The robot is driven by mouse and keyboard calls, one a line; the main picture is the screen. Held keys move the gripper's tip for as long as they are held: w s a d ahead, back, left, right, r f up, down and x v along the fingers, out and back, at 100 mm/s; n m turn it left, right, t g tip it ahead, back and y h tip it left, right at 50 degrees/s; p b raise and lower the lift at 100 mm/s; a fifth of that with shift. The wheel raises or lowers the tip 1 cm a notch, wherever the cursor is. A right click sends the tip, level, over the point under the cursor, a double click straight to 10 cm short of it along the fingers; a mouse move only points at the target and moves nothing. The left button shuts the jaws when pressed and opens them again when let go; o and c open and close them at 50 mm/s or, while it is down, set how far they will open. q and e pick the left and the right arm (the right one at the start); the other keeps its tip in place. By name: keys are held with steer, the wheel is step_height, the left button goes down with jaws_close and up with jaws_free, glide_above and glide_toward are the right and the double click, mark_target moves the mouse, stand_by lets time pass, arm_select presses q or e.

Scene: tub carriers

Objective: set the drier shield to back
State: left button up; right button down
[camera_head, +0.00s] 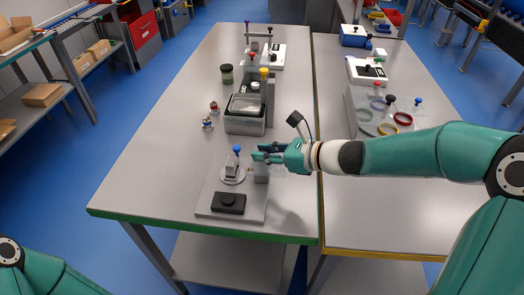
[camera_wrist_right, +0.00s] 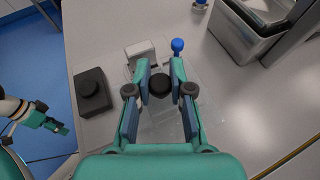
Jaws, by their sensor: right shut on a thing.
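The drier stands near the front of the left table, on a pale base plate (camera_head: 233,203) with a black knobbed box (camera_head: 228,203) and a blue-topped lever (camera_head: 237,150). A clear sheet, which looks like the shield (camera_wrist_right: 182,118), shows faintly under my right gripper in the right wrist view. My right gripper (camera_head: 262,152) is over the drier's right side; its fingers (camera_wrist_right: 160,70) close around a dark round knob (camera_wrist_right: 160,86). The fingers partly hide the drier. My left gripper (camera_wrist_right: 57,125) shows small at the left of the right wrist view; its opening is unclear.
A grey tub (camera_head: 245,122) stands behind the drier, with small bottles (camera_head: 208,123) and a dark jar (camera_head: 227,74) to its left. A clear rack with coloured rings (camera_head: 385,115) is on the right table. The left table's left side is clear.

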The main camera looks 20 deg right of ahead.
steer(key=c, duration=1)
jaws_free()
steer(key=shift+s+d, duration=0.15)
steer(key=shift+d, duration=0.1)
steer(key=shift+a, duration=0.1)
steer(key=v, duration=1.1)
steer(key=shift+s+d, duration=0.25)
steer(key=shift+d, duration=0.05)
steer(key=shift+r, duration=0.15)
